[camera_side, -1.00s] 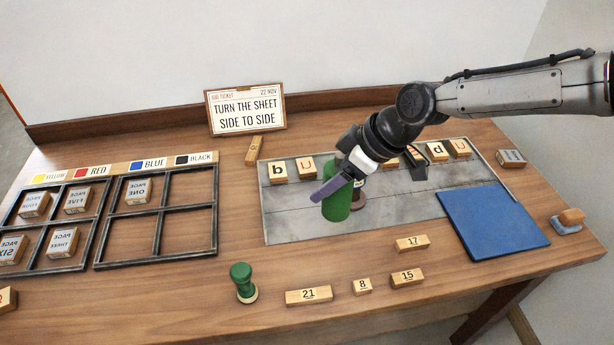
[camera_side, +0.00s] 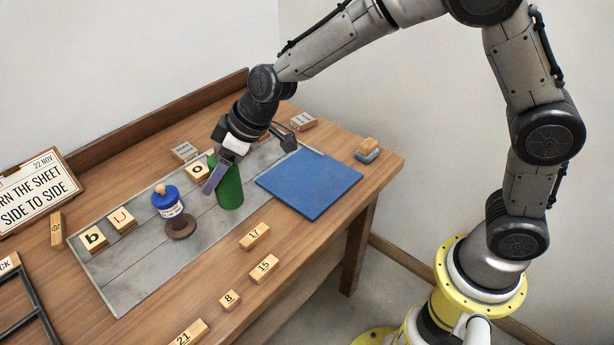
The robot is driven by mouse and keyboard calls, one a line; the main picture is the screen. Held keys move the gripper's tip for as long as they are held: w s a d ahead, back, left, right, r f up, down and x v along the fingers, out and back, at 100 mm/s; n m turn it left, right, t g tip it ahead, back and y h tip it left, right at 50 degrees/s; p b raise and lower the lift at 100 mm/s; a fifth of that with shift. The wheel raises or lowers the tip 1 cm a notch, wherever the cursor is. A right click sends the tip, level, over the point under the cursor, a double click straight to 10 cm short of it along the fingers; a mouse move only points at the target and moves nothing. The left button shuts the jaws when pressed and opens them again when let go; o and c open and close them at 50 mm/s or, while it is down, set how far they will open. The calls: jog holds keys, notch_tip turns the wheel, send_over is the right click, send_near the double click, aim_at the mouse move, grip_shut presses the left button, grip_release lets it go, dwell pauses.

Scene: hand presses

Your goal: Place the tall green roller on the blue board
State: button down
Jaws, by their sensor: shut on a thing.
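The tall green roller (camera_side: 230,190) is upright in my gripper (camera_side: 222,174), which is shut around its upper part. One purple finger shows on its near left side, and the other finger is hidden. The roller is over the right part of the grey slab, left of the blue board and apart from it. I cannot tell whether its foot touches the slab. The blue board (camera_side: 310,185) lies flat at the slab's right end, and its top is bare.
A blue-topped pot (camera_side: 168,201) on a brown base stands left of the roller on the grey slab (camera_side: 130,272). Letter blocks (camera_side: 122,219) line the slab's back. Number blocks (camera_side: 264,268) lie in front. A wooden-handled pad (camera_side: 368,149) sits right of the board.

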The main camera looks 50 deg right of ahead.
jog(key=d+f+m+h, duration=0.2)
jog(key=d+f+m, duration=0.1)
jog(key=d, duration=0.9)
jog(key=d+f+m+t+h, duration=0.1)
jog(key=d+m, duration=0.4)
jog(key=d, duration=0.7)
jog(key=shift+s+d+f+m+h, duration=0.2)
jog(key=shift+d+f+m+h, duration=0.15)
jog(key=shift+f+h, duration=0.65)
jog(key=shift+d+f, duration=0.1)
jog(key=shift+f, duration=0.1)
jog(key=shift+f, duration=0.2)
jog(key=shift+f, duration=1.2)
jog(key=shift+f, duration=0.1)
